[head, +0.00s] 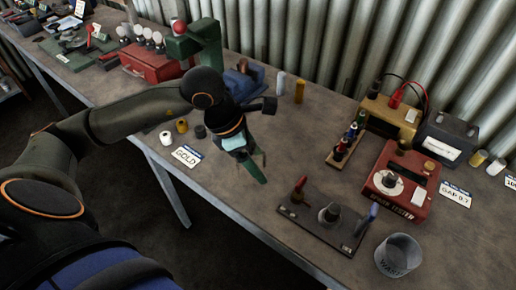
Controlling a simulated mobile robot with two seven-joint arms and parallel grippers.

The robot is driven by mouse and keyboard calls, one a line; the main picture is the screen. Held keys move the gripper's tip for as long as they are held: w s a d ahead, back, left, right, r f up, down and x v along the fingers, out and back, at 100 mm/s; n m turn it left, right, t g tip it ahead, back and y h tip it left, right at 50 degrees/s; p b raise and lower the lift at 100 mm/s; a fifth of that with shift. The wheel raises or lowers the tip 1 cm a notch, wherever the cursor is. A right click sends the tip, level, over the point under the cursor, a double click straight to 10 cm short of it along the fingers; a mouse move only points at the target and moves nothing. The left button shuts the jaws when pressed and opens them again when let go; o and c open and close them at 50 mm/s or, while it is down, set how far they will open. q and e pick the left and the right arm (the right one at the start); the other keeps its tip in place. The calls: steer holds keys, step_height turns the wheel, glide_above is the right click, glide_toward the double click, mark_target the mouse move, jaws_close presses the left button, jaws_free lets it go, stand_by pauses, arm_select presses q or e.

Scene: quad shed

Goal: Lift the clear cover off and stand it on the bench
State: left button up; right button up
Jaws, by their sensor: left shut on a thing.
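My left gripper (254,166) hangs over the bench (300,135), left of the black plate with levers. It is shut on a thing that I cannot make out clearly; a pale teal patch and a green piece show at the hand. I cannot pick out the clear cover for certain, nor tell whether it is what the gripper holds. My right gripper is not in view.
The black plate (297,212) carries red and blue levers. A red spark tester (413,206), a grey tin (397,262), a battery (449,137) and a bottle rack (346,149) stand right. The GOLD card (187,156) lies left of the gripper. Bare bench shows behind the plate.

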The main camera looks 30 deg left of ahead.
arm_select(q)
steer(key=shift+f+b, duration=0.5)
steer(key=shift+f, duration=0.3)
steer(key=shift+f+b, duration=1.15)
steer(key=shift+f, duration=0.75)
steer(key=shift+f+b, duration=0.25)
steer(key=shift+b, duration=0.2)
steer(key=o, duration=1.2)
steer(key=shift+r, duration=0.1)
steer(key=shift+r+p, duration=2)
steer(key=shift+r, duration=0.95)
